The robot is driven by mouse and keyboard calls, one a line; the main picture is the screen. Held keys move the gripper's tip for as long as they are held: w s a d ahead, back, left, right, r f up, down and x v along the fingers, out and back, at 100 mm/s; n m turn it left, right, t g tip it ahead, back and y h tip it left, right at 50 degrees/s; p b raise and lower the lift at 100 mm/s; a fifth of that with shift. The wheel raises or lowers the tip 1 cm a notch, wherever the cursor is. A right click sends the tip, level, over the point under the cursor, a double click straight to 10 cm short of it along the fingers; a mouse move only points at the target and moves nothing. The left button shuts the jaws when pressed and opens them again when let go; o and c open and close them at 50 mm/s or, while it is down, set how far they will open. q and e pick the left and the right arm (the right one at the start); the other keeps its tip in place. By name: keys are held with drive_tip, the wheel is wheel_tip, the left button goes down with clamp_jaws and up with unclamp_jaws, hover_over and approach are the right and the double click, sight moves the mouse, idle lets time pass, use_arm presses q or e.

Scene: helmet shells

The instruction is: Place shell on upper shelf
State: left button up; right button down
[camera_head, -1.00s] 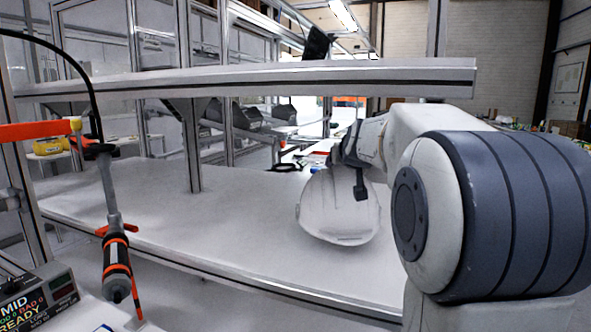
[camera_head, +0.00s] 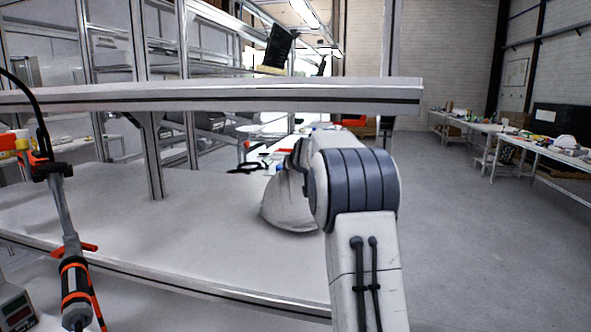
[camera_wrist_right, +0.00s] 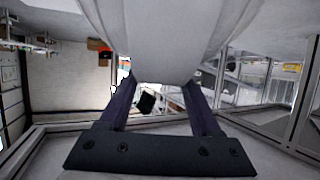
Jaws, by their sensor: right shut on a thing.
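The white helmet shell (camera_head: 286,206) is over the white lower surface (camera_head: 110,205), below the level of the upper shelf (camera_head: 210,97). It is tilted, and my right arm hides its right side. My right gripper (camera_head: 297,163) is at the shell's upper edge, mostly hidden by my arm in the head view. In the right wrist view the two dark fingers of my right gripper (camera_wrist_right: 160,92) are shut on the shell (camera_wrist_right: 158,35), which fills the top middle. I cannot tell whether the shell touches the lower surface. My left gripper is not in view.
A screwdriver-like tool (camera_head: 75,285) hangs on a cable at the left. A metal post (camera_head: 150,155) stands under the shelf. A dark object (camera_head: 277,47) shows above the shelf's back edge. The floor (camera_head: 470,240) at the right is open, with tables beyond.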

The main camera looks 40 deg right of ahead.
drive_tip(key=shift+f, duration=0.25)
drive_tip(key=shift+c, duration=0.4)
unclamp_jaws()
drive_tip(key=shift+s, duration=0.1)
drive_tip(key=b+v, duration=0.2)
drive_tip(key=v, duration=1)
